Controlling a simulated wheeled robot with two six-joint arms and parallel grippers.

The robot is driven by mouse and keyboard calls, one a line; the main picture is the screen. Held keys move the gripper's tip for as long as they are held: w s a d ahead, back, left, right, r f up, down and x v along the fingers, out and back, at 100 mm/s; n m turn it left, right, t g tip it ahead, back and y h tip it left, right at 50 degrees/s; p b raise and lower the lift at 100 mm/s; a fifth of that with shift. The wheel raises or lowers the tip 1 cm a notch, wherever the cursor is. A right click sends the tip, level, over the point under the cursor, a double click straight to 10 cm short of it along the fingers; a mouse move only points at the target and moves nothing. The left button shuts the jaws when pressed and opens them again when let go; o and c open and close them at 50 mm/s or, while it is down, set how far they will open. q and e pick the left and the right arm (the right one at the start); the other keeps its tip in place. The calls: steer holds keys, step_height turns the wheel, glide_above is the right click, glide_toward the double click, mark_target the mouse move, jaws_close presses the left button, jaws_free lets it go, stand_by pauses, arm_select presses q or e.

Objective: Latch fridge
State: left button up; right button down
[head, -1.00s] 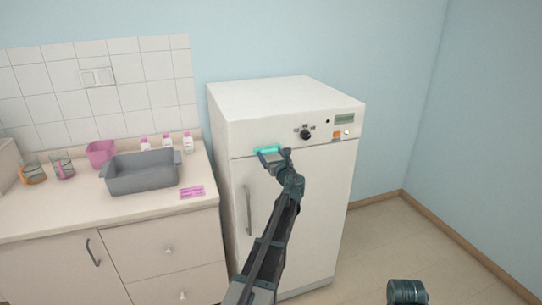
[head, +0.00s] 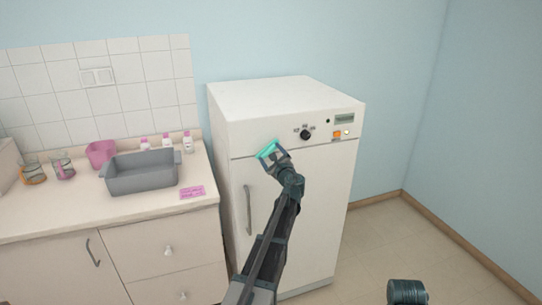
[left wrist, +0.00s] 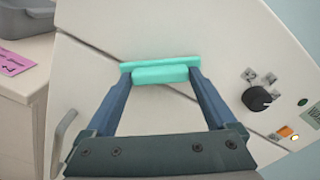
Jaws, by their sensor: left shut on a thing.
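The white fridge (head: 290,205) stands against the wall with its door closed in its frame as far as I can see. A teal latch (head: 268,149) sits on its front at the seam between door and control panel, tilted with its right end up. In the left wrist view the latch (left wrist: 160,73) lies between the fingertips, at an angle to the seam. My left gripper (head: 272,153) is shut on the latch; its fingers (left wrist: 160,85) touch the two ends. My right gripper is not in view.
The control panel has a black knob (head: 305,134) right of the latch. A vertical door handle (head: 248,210) is at the door's left. A counter (head: 100,215) with a grey tub (head: 140,180) and a pink card (head: 192,192) stands left. The floor at right is clear.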

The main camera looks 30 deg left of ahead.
arm_select(q)
steer(key=n, duration=1)
steer(key=shift+s+n, duration=0.1)
steer(key=shift+n, duration=0.4)
stand_by(0.3)
steer(key=o, duration=1.1)
steer(key=shift+c, duration=0.2)
steer(key=v, duration=1.3)
steer(key=shift+s+d, duration=0.25)
